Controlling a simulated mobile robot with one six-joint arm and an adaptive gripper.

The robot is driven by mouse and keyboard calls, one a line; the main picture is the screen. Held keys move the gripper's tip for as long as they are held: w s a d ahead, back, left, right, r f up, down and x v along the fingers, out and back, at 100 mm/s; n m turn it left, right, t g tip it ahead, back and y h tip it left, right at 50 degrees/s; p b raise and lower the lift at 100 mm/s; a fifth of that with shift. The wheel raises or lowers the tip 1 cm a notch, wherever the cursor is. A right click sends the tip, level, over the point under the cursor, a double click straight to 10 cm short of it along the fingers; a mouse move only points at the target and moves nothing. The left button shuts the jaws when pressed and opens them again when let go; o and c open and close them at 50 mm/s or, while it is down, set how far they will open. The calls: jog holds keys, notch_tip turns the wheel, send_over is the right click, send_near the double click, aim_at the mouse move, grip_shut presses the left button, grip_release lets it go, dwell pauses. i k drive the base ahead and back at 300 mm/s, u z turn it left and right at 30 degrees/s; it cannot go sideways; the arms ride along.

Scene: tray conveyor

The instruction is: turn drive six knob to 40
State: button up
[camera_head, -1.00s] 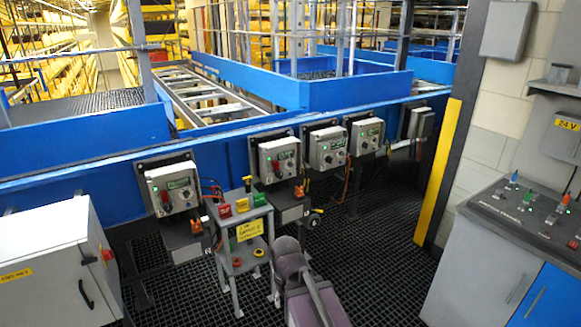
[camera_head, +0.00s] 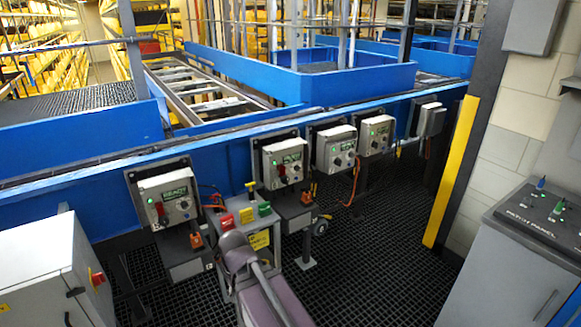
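Several grey drive boxes with green displays and knobs hang along the blue conveyor frame. The leftmost drive box (camera_head: 168,198) shows a lit display, a red handle and a knob. A second drive box (camera_head: 284,163) stands right of it, with a third (camera_head: 336,149) and a fourth (camera_head: 376,135) farther right. The number plates are too small to read surely, so I cannot tell which box is drive six. Knob settings are unreadable too. My arm's grey and purple links show at the bottom centre, in front of the boxes; my gripper is not in view.
A small stand with red, yellow and green blocks (camera_head: 246,215) is partly behind my arm. A grey cabinet (camera_head: 45,270) is at the lower left. A control panel (camera_head: 535,215) and yellow-edged post (camera_head: 452,172) are at the right. Dark grated floor (camera_head: 370,250) lies open right of centre.

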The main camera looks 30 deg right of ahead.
aim_at(286, 147)
jog(key=z, duration=0.1)
jog(key=i, duration=1.05)
jog(key=z, duration=0.45)
